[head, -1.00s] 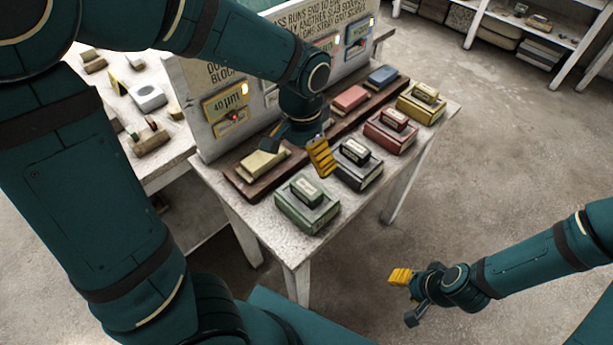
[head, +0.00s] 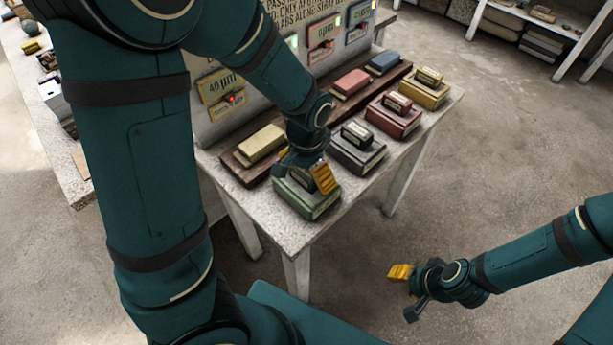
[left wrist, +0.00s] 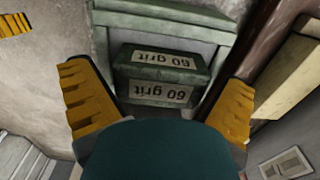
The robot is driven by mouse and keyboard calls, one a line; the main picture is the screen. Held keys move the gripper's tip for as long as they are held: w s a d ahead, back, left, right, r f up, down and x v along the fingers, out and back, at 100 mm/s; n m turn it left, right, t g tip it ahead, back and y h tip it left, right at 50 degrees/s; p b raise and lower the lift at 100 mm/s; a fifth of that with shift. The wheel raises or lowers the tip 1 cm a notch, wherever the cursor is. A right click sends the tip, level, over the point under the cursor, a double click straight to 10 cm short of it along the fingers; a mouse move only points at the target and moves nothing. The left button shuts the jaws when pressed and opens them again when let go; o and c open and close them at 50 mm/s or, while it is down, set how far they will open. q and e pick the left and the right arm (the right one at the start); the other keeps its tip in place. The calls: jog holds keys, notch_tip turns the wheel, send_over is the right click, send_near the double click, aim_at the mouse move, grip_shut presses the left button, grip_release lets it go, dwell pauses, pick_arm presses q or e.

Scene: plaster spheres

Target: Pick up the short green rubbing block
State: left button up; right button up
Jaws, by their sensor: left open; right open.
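The short green rubbing block (left wrist: 163,76) shows in the left wrist view with "60 grit" labels, lying on a larger green block (left wrist: 165,20). In the head view the larger green block (head: 295,202) is at the table's front corner, and my left gripper hides most of the short one. My left gripper (head: 303,165) is open just above it. In the left wrist view its yellow fingers (left wrist: 160,98) lie on either side of the short block, with no clear contact. My right gripper (head: 408,290) is open and empty over the floor at the right.
Grey (head: 357,153), red (head: 393,122) and yellow (head: 428,94) blocks, each with a small block on top, continue the row. Behind them a dark wooden rack (head: 240,173) holds a cream block (head: 262,143) and others. An upright sign board (head: 225,120) stands behind.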

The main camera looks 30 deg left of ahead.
pick_arm(q)
jog(key=shift+f, duration=0.4)
jog(key=shift+c, duration=0.3)
jog(key=c, duration=1.1)
notch_tip(320, 180, up, 9)
jog(key=p, duration=0.3)
jog(key=shift+r, duration=0.55)
